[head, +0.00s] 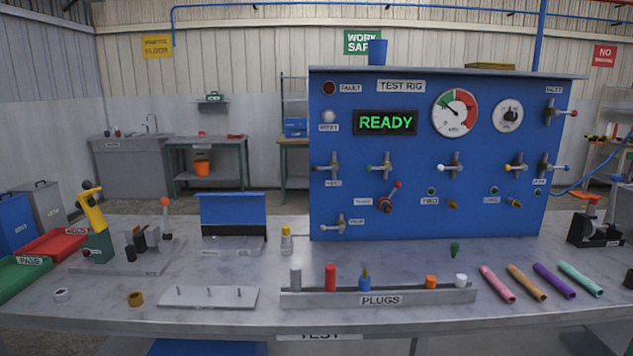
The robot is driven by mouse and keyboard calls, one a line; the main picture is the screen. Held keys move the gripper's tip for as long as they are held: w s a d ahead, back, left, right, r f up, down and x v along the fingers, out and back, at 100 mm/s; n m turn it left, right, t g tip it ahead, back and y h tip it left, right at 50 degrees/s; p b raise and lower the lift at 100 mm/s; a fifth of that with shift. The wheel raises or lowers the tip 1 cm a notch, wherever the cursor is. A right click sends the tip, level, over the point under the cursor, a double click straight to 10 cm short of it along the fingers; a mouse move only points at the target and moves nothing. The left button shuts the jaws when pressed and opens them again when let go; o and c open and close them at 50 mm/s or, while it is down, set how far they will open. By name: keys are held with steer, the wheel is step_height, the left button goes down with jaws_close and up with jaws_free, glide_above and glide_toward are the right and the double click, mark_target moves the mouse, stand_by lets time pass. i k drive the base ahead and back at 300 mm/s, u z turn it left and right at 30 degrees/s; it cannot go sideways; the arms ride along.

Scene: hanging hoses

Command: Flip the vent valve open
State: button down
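The blue test rig panel (420,215) stands upright at the back of the bench. It carries several small lever valves, and their labels are too small to read surely, so I cannot tell which one is the vent valve. A row of valves (450,166) crosses the middle. My gripper is not in view.
The panel display (385,122) reads READY. A PLUGS rack (380,298) stands in front of the panel, with coloured hoses (525,282) lying to its right. A small bottle (286,241) stands near the panel's left edge.

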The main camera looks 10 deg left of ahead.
mark_target(334, 167)
steer(key=u, duration=0.6)
steer(key=k, duration=1.3)
steer(key=u, duration=0.65)
steer(key=i, duration=1.9)
steer(key=z, duration=0.95)
steer(key=i, duration=0.3)
steer(key=z, duration=0.25)
